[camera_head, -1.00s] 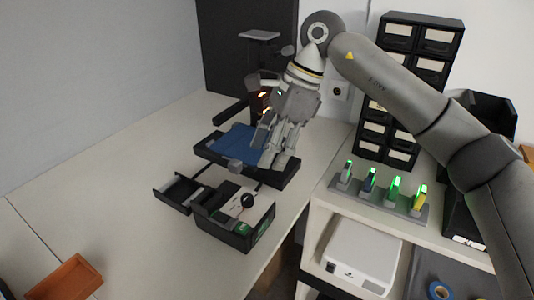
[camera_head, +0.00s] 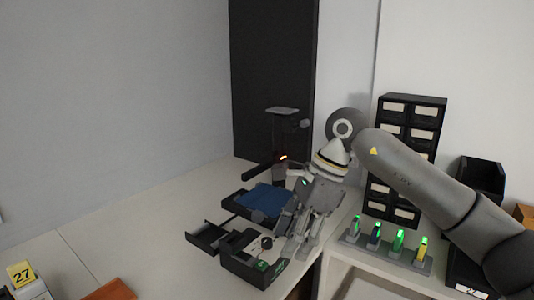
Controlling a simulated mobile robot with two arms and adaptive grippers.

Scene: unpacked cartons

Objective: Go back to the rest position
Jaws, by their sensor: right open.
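My right gripper (camera_head: 297,248) hangs with its fingers pointing down, open and with nothing seen between them. Its arm comes in from the right. In the picture the fingers overlap the right edge of the black tray with a blue mat (camera_head: 265,199) and the right end of a small black box (camera_head: 246,270). I cannot tell their height above the table, and they hide part of both. My left gripper is out of view.
A black drawer cabinet (camera_head: 409,145) stands behind my arm. A grey rack (camera_head: 387,257) with several green-lit items sits on the right shelf. A dark post device (camera_head: 281,135) rises behind the tray. A yellow "27" marker (camera_head: 21,275) is at lower left. The left table is mostly clear.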

